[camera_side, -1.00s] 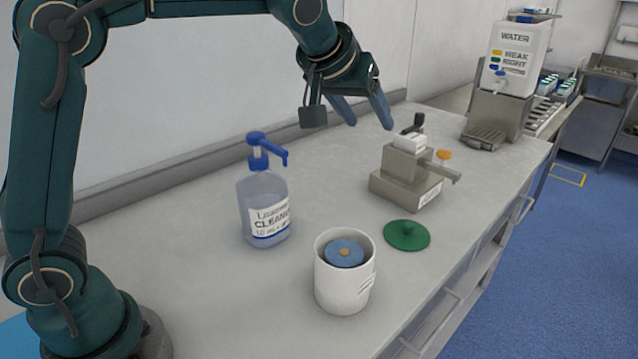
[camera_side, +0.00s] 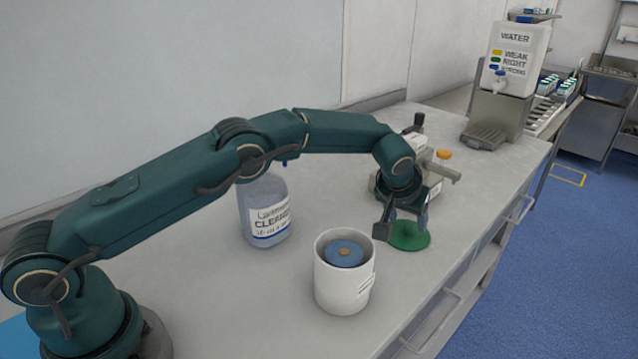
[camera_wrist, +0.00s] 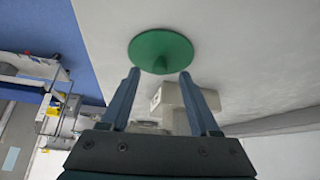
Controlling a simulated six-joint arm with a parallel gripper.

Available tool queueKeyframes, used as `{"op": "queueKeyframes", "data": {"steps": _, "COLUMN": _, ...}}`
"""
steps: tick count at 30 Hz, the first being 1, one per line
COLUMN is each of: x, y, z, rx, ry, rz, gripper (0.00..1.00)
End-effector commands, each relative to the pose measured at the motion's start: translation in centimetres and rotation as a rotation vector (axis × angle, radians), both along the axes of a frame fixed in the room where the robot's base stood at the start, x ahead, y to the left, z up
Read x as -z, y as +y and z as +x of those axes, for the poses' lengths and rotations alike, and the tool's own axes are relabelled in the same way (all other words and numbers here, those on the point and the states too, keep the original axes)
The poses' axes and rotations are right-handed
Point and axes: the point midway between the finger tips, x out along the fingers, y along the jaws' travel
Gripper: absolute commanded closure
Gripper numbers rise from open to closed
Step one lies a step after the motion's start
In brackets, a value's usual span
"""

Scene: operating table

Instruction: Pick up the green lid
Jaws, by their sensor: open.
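The green lid (camera_side: 409,237) lies flat on the grey table, to the right of the white canister. In the wrist view the round lid (camera_wrist: 160,48) shows its central knob, just beyond and between my fingertips. My gripper (camera_side: 408,222) is low over the lid, pointing down, and hides the lid's far part in the side view. In the wrist view my gripper's two blue fingers (camera_wrist: 160,73) are apart with nothing held between them. I cannot tell whether a finger touches the lid.
The white canister (camera_side: 342,287) with a blue inner piece stands in front. A cleaner bottle (camera_side: 264,215) stands behind it to the left. A small grey device (camera_side: 441,171) is close behind my gripper. A water dispenser (camera_side: 513,60) stands at the far right.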

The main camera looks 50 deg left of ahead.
Motion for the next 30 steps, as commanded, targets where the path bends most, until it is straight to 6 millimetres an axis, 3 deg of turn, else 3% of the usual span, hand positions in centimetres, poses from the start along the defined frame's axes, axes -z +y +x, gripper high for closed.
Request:
{"op": "queueKeyframes", "data": {"steps": 11, "x": 1.9, "y": 0.3, "z": 1.2, "rx": 0.001, "ry": 0.000, "rz": 0.001, "gripper": 0.38}}
{"op": "queueKeyframes", "data": {"steps": 23, "x": 2.1, "y": 0.3, "z": 1.3, "rx": 0.001, "ry": 0.000, "rz": -0.001, "gripper": 0.38}}
{"op": "queueKeyframes", "data": {"steps": 25, "x": 2.1, "y": 0.3, "z": 1.4, "rx": 0.001, "ry": 0.000, "rz": -0.001, "gripper": 0.57}}
{"op": "queueKeyframes", "data": {"steps": 28, "x": 2.1, "y": 0.3, "z": 1.3, "rx": 0.001, "ry": 0.000, "rz": -0.001, "gripper": 0.95}}
{"op": "queueKeyframes", "data": {"steps": 30, "x": 2.1, "y": 0.3, "z": 1.3, "rx": 0.000, "ry": -0.001, "rz": 0.000, "gripper": 1.00}}
